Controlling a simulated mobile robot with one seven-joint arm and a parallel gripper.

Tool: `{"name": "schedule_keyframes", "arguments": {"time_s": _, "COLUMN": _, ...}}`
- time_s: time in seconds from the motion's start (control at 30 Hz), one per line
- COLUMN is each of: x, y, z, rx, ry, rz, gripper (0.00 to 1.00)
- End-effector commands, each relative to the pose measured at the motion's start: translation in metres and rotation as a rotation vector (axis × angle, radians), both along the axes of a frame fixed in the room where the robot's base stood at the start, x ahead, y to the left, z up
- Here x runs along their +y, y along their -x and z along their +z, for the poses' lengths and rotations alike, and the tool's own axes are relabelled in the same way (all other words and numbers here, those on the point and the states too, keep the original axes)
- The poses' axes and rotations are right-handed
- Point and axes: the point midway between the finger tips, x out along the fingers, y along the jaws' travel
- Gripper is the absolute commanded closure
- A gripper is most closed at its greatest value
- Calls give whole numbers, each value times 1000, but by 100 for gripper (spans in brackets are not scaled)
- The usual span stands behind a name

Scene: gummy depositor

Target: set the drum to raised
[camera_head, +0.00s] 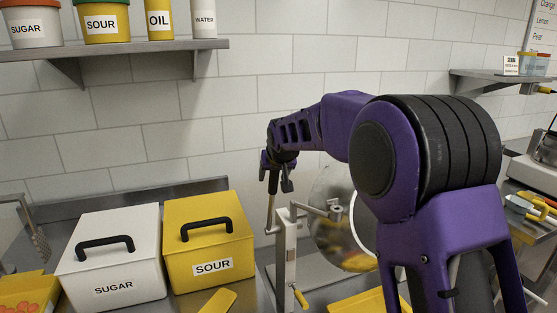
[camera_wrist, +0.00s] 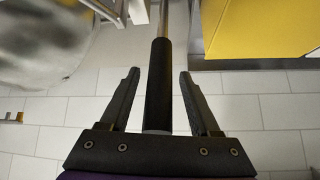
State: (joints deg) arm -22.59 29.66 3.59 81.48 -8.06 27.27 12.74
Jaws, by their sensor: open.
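The drum (camera_head: 338,215) is a round, see-through, shiny vessel in the head view, partly hidden behind my purple arm. Yellow pieces show at its lower part. A light upright post (camera_head: 291,245) stands just left of it. My gripper (camera_head: 276,184) is left of the drum, above a thin metal lever rod (camera_head: 270,215). In the wrist view the lever's black handle (camera_wrist: 158,95) lies between the two fingers of my gripper (camera_wrist: 159,74), with a gap on both sides. The gripper is open. The drum also shows as a grey curved shape (camera_wrist: 45,45) in the wrist view.
A white sugar box (camera_head: 112,265) and a yellow sour box (camera_head: 210,245), both with black handles, stand left of the lever. A shelf (camera_head: 120,47) with labelled containers hangs above. A tiled wall is close behind. Another bench (camera_head: 530,200) is at right.

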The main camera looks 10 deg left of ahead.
Motion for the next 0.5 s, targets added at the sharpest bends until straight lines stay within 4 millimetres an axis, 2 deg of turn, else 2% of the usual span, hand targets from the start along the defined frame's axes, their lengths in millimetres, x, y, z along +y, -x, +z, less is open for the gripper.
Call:
{"name": "schedule_keyframes", "arguments": {"time_s": 0.3, "x": -20, "y": 48, "z": 59, "rx": -5, "ry": -1, "rz": 1, "gripper": 37}}
{"name": "schedule_keyframes", "arguments": {"time_s": 0.5, "x": -30, "y": 74, "z": 91, "rx": -4, "ry": -1, "rz": 0, "gripper": 37}}
